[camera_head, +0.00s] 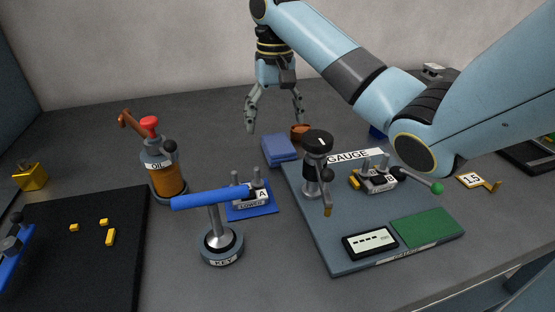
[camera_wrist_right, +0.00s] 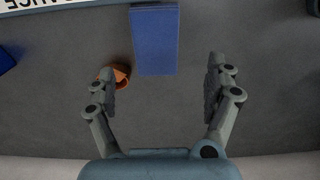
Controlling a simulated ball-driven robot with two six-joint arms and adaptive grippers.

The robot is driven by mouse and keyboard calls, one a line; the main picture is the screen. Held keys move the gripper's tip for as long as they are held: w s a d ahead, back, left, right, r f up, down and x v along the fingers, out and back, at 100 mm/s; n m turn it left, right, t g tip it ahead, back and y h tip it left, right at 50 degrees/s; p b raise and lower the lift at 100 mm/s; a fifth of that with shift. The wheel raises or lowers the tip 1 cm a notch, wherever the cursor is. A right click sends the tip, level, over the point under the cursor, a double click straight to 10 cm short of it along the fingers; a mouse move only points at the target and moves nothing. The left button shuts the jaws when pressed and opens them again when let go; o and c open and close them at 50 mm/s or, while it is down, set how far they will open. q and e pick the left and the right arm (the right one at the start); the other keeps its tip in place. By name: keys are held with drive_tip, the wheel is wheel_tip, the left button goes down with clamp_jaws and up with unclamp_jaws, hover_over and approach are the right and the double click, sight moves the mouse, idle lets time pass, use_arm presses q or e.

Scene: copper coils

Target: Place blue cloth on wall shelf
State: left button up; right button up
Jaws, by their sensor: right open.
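The blue cloth (camera_head: 279,150) lies folded flat on the grey table, left of the gauge board. It also shows in the right wrist view (camera_wrist_right: 154,40), ahead of and between the fingers. My right gripper (camera_head: 274,124) is open and empty, fingers pointing down, above the table just behind the cloth in the head view. In the right wrist view the right gripper (camera_wrist_right: 161,80) has its fingers wide apart and apart from the cloth. No wall shelf can be made out. My left gripper is not in view.
A small copper-coloured cup (camera_head: 299,131) stands beside the cloth, close to one finger. The gauge board (camera_head: 330,250) lies right of the cloth. An oil bottle (camera_head: 165,178) and a blue-handled key stand (camera_head: 219,243) are to the left.

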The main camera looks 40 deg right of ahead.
sight(278, 142)
drive_tip(key=f, duration=0.4)
drive_tip(key=shift+s+d+f, duration=0.15)
drive_tip(key=shift+s+f, duration=0.1)
drive_tip(key=shift+s, duration=0.05)
drive_tip(key=shift+f+b, duration=0.3)
drive_tip(key=shift+f, duration=0.25)
drive_tip(key=shift+r, duration=0.1)
drive_tip(key=c, duration=1.4)
